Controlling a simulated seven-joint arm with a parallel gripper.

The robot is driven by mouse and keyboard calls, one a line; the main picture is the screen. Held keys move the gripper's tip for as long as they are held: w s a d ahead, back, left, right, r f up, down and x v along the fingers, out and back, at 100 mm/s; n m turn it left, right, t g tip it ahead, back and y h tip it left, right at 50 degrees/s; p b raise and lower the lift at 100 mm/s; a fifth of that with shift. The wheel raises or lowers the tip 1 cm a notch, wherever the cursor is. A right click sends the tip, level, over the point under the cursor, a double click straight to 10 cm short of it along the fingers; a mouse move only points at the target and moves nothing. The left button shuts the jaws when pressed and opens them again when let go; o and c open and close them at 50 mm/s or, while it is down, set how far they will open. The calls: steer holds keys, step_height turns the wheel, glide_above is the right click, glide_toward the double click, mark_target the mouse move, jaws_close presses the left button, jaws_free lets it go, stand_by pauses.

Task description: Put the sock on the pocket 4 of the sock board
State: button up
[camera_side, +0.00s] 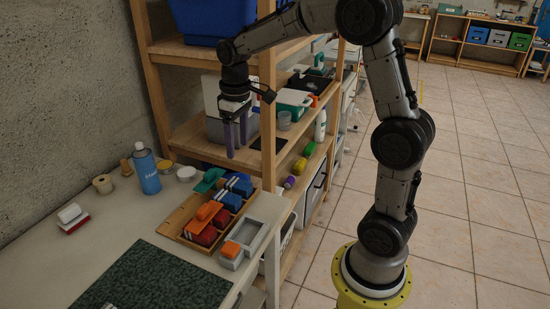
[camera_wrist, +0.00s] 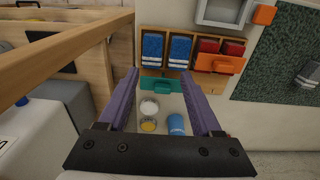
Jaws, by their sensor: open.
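A wooden tray with compartments (camera_side: 172,226) lies on the table and holds blue pieces (camera_side: 238,186), red pieces (camera_side: 206,235) and an orange piece (camera_side: 209,210). In the wrist view, two blue pieces (camera_wrist: 152,47) sit beside two red pieces (camera_wrist: 208,45), with an orange piece (camera_wrist: 220,64) over the red ends. A green piece (camera_wrist: 162,84) lies by the blue end. My gripper (camera_side: 236,152) is open and empty, above and behind the tray, beside the shelf; its purple fingers (camera_wrist: 164,82) point down.
A grey tray with an orange block (camera_side: 231,249) is beside the wooden tray. A dark green mat (camera_side: 165,280) lies in front. A blue bottle (camera_side: 146,168) and small jars (camera_side: 187,174) stand at the back. The wooden shelf post (camera_side: 267,110) is close to my gripper.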

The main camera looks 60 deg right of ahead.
steer(key=s+a+r+t, duration=0.2)
steer(key=s+a, duration=0.3)
steer(key=s, duration=0.5)
steer(key=s+a+r+t, duration=0.1)
steer(key=s+a+t, duration=0.2)
steer(key=s, duration=0.8)
steer(key=shift+s+a+r, duration=0.15)
steer(key=shift+a+r, duration=0.2)
steer(key=shift+a, duration=0.5)
